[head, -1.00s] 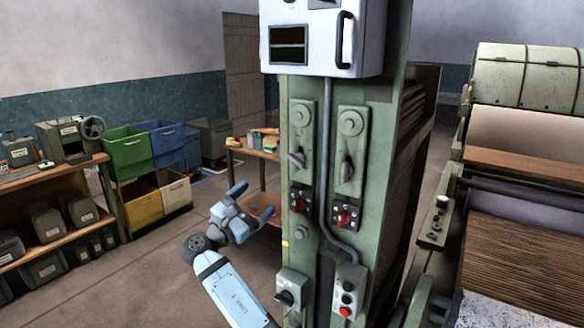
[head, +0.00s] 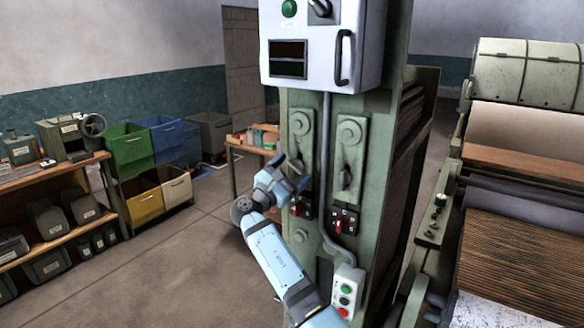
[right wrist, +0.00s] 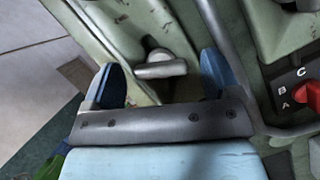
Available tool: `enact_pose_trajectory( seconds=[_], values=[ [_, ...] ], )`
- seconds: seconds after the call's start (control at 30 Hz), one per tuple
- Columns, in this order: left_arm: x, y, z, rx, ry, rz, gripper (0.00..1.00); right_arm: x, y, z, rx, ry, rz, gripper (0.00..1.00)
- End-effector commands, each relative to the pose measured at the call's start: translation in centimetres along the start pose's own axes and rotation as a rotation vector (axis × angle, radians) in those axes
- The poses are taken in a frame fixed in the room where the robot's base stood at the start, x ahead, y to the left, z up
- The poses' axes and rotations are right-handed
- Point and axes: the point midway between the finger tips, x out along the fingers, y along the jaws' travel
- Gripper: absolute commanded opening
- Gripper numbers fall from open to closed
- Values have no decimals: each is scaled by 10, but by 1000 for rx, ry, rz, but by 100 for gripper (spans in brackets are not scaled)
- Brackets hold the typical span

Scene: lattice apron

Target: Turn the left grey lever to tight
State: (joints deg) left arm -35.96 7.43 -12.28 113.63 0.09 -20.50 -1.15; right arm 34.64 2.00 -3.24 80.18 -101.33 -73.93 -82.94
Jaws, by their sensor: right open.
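The left grey lever (head: 297,164) is on the left plate of the green machine column, partly covered by my right gripper in the head view. In the right wrist view the lever (right wrist: 162,70) lies between the two blue fingers, with a gap on each side. My right gripper (head: 291,172) is open, its fingers close to the column face; it also shows in the right wrist view (right wrist: 162,62). I cannot make out a tight mark. My left gripper is not in view.
A similar right grey lever (head: 345,177) is on the plate beside it. Below sit red rotary switches (head: 338,225), one also showing in the right wrist view (right wrist: 308,93). A grey conduit (head: 325,150) runs between the plates. A white control box (head: 310,45) overhangs above.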

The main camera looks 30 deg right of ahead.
Motion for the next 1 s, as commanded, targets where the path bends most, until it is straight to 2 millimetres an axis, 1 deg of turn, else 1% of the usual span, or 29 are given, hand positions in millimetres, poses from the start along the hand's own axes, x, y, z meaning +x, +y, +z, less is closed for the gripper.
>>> enact_pose_trajectory(
  seconds=[0.27,0.3,0.37,0.4,0.5,0.77,0.87,1.0],
  values=[
    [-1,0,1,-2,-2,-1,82,2,0,0,0,1,0,83],
    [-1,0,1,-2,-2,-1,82,2,0,0,0,1,0,78],
    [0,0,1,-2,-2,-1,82,2,0,0,0,1,0,65],
    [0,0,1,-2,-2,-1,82,2,0,0,0,1,0,55],
    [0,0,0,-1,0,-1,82,2,0,0,0,1,0,34],
    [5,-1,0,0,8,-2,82,1,-1,-2,16,1,-7,34],
    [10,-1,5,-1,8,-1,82,0,-1,-3,43,0,-18,34],
    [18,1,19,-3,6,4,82,0,-2,-5,112,0,-46,34]
  ],
)
